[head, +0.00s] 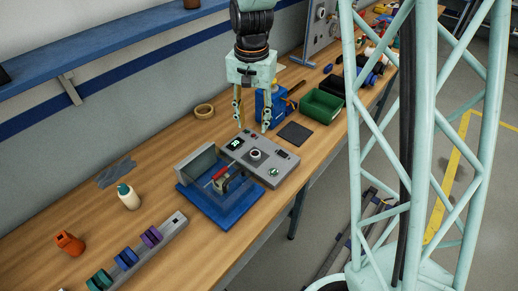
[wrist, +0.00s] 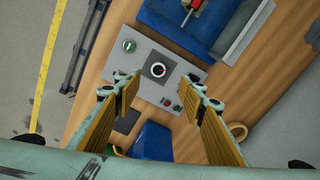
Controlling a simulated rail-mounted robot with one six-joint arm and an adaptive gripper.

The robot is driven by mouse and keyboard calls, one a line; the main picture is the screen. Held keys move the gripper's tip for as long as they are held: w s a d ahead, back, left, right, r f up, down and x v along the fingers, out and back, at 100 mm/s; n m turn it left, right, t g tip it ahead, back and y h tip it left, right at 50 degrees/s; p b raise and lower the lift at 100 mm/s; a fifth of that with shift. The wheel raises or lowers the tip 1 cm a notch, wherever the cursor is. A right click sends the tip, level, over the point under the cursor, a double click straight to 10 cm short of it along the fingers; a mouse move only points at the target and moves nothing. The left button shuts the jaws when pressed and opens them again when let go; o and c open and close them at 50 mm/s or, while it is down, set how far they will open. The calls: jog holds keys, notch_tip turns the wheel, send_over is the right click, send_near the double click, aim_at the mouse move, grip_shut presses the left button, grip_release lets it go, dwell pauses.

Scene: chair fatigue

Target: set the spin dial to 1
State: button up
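The fingers look clear of the dial.
A blue fixture (head: 222,207) with a red-handled part adjoins the box. A green bin (head: 321,107), blue container (head: 277,105) and dark pad (head: 295,132) stand nearby.

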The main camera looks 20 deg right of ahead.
aim_at(255, 154)
jog(key=f, duration=0.1)
jog(key=w+d+f, duration=0.1)
jog(key=shift+w+f+m, duration=0.2)
jog(key=shift+f+m, duration=0.15)
jog(key=shift+m, duration=0.05)
jog(key=shift+f, duration=0.1)
jog(key=shift+f, duration=6.75)
jog(key=shift+c, duration=0.2)
jog(key=c, duration=0.8)
